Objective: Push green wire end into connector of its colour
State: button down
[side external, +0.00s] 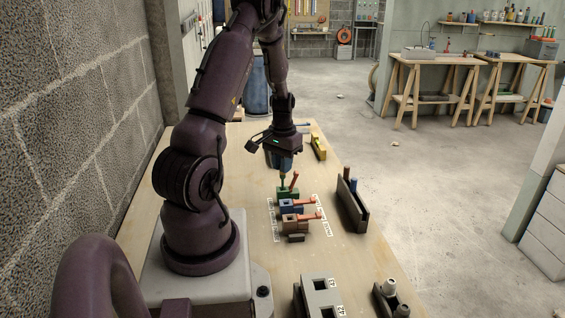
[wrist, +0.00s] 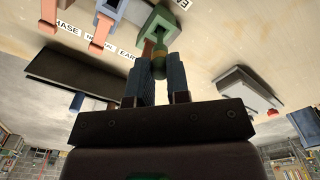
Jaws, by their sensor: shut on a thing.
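My gripper (side external: 283,172) is shut on the green wire end (side external: 283,182) and holds it pointing down over the green connector (side external: 288,194). The tip is at or just above the connector's top; whether it is inside I cannot tell. The connector's orange-red lever (side external: 294,180) stands raised. In the wrist view my gripper (wrist: 160,88) has its fingers on either side of the wire end (wrist: 159,66), which partly overlaps the green connector (wrist: 157,20). The blue connector (side external: 288,208) and brown connector (side external: 291,226) sit in line with it, their levers lying flat.
A dark holder (side external: 352,208) with blue and brown upright pieces stands right of the connectors. A yellow object (side external: 318,147) lies behind. Grey labelled blocks (side external: 322,298) and a grey-knobbed holder (side external: 388,304) are at the front. Bench (side external: 235,190) left of the connectors is clear.

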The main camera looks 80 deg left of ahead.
jog(key=c, duration=0.8)
grip_release()
jog(key=shift+r, duration=3.5)
